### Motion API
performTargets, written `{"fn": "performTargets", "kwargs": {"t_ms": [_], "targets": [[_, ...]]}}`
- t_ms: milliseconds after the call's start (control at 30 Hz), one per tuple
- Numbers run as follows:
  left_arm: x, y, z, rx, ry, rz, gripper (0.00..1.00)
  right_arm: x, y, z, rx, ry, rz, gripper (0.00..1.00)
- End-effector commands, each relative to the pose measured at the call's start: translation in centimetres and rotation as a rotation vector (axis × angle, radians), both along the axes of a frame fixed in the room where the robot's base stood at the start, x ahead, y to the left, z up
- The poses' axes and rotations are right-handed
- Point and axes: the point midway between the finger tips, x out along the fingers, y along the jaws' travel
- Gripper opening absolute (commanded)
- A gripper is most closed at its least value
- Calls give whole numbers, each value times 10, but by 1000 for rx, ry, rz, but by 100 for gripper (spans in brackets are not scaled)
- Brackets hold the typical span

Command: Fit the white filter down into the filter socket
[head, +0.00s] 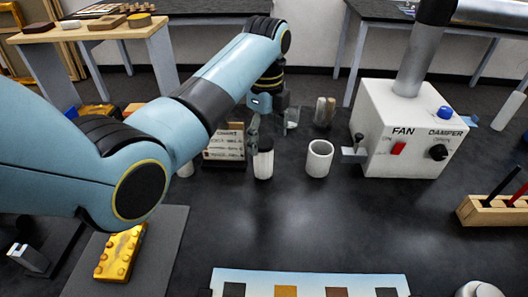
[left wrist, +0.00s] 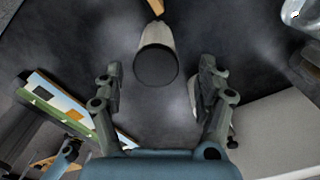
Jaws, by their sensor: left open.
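A ribbed white cylinder with a dark top, which looks like the white filter (head: 263,164), stands upright on the dark bench in the head view. It also shows in the left wrist view (left wrist: 158,38), its dark round end facing the camera. My left gripper (head: 267,127) is open just above and behind it; in the left wrist view its fingers (left wrist: 161,72) are apart on either side, with gaps. A white open-topped cylinder (head: 319,160) stands to the right; I cannot tell whether it is the filter socket. My right gripper is not in view.
A white fan and damper box (head: 414,150) with a metal duct stands at right. A lettered sign (head: 223,142) is left of the filter. A gold studded block (head: 121,254) lies on a grey mat. A colour-swatch strip (head: 310,281) lies in front; the middle bench is clear.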

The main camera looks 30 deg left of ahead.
Motion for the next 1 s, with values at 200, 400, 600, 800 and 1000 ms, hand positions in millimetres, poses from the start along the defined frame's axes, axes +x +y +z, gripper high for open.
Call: {"fn": "performTargets", "kwargs": {"t_ms": [200, 400, 600, 800, 1000], "targets": [[0, 0, -26, 0, -1, 0, 73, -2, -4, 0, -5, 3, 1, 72], [-3, 3, -50, 0, 3, 0, 73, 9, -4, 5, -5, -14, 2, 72], [-4, 3, -76, 0, 0, 0, 73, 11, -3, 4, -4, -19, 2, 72], [-4, 3, -80, 0, -2, 0, 73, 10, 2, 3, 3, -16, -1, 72], [-4, 3, -79, 0, -2, 0, 56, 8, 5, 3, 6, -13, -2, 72]]}}
